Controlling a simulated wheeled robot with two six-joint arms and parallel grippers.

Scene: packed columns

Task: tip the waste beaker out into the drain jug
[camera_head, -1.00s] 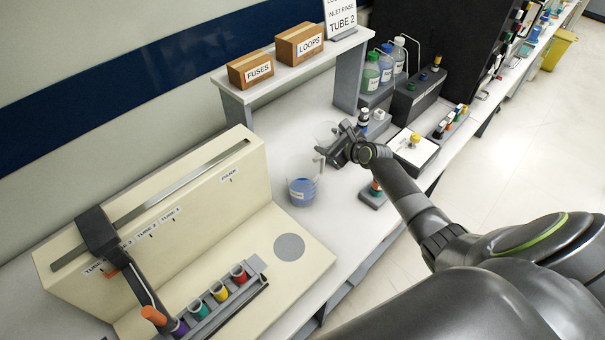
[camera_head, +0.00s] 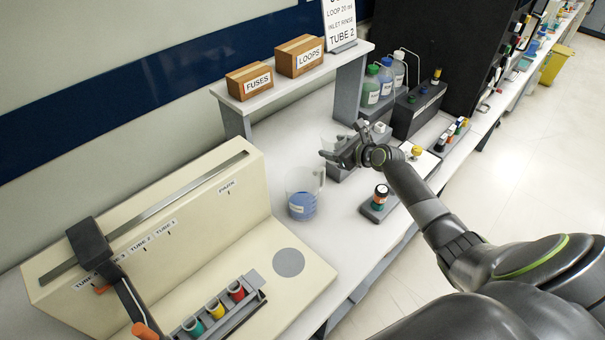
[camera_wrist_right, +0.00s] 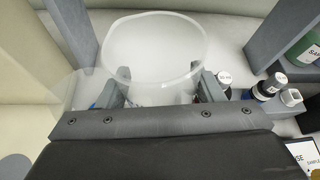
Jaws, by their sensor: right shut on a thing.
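My right gripper (camera_head: 342,155) is shut on a clear beaker (camera_head: 333,143), held behind and right of the jug in the head view. In the right wrist view the beaker (camera_wrist_right: 155,50) shows a wide round rim between the fingers, and it looks empty or nearly so; I cannot tell its exact tilt. The clear drain jug (camera_head: 302,197) stands upright on the bench with blue liquid and a label. The beaker is apart from the jug and not over it. My left gripper is not in view.
A cream sampler (camera_head: 190,215) with a tube rack (camera_head: 225,315) is at left. A shelf (camera_head: 290,80) bears two boxes. A vial in a grey stand (camera_head: 380,200) is near the front edge. Bottles (camera_head: 380,85) stand behind. The bench between jug and shelf is clear.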

